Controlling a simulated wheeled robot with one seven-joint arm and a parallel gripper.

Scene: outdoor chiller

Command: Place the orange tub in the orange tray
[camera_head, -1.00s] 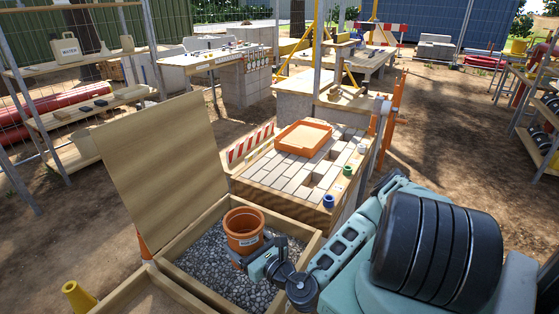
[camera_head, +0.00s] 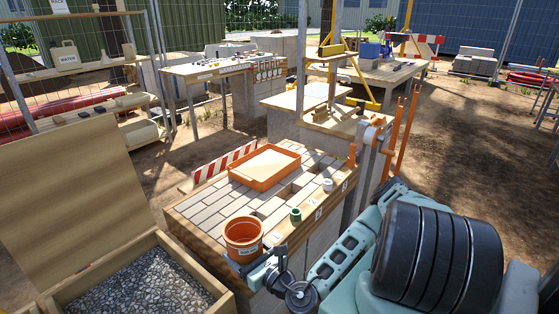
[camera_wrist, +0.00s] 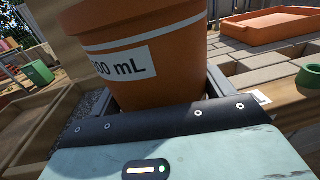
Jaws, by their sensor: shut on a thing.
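The orange tub (camera_head: 243,238) is a round pot with a white label, held upright by my gripper (camera_head: 252,262) at the near left corner of the brick-topped bench. In the wrist view the tub (camera_wrist: 135,60) fills the middle, its label ending in "00 mL", with my gripper's fingers (camera_wrist: 160,88) on both sides of it. The tub's base is hidden by the gripper. The orange tray (camera_head: 264,168) lies on the bench top, farther back and slightly right of the tub, and looks empty. It also shows in the wrist view (camera_wrist: 270,27) at upper right.
The brick bench (camera_head: 205,207) has open gaps between some bricks. A gravel-filled wooden box (camera_head: 150,290) with a raised lid (camera_head: 75,205) is at left. Orange upright handles (camera_head: 400,130) stand right of the bench.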

